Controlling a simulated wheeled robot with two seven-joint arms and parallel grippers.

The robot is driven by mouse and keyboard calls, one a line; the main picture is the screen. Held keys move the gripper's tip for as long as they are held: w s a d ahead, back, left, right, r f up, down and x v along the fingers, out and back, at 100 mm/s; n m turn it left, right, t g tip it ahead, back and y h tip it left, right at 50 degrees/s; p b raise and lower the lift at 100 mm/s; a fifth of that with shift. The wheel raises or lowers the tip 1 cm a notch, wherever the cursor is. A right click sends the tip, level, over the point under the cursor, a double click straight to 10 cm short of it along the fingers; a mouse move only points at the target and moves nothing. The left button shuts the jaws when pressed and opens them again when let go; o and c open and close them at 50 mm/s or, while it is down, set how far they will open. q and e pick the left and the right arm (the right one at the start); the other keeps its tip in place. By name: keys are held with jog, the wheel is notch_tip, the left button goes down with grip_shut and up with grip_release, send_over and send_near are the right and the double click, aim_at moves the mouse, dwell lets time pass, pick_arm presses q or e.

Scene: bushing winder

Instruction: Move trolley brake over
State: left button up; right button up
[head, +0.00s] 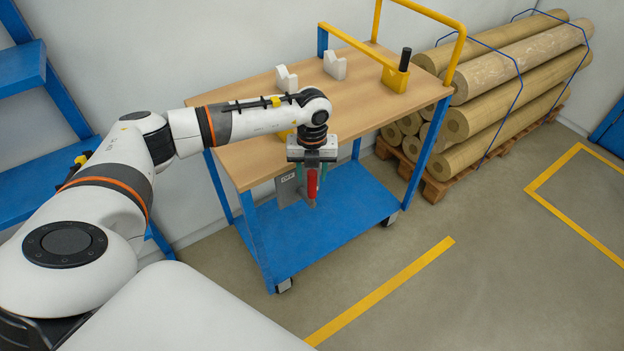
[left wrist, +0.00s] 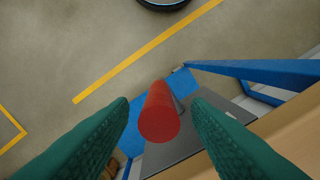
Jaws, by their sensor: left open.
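The trolley brake is a red lever (head: 312,184) on a grey plate (head: 288,189) at the front side of the trolley. My left gripper (head: 313,176) points down at the lever with its fingers apart. In the left wrist view, the rounded end of the red lever (left wrist: 159,118) faces the camera and lies between the two green fingers, with a gap on each side. The grey plate (left wrist: 190,137) shows behind it. The trolley has a wooden top (head: 252,160) and a blue lower shelf (head: 322,232). My right gripper is out of view.
White V-shaped supports (head: 335,64) and a yellow block with a black handle (head: 397,76) stand on the trolley top. A yellow push bar rises at its right end. Large brown rolls (head: 500,95) lie on a pallet behind. Floor in front is clear, with yellow lines (head: 385,288).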

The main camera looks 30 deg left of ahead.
aim_at(312, 181)
pick_arm(q)
jog(key=shift+f, duration=1.8)
grip_shut()
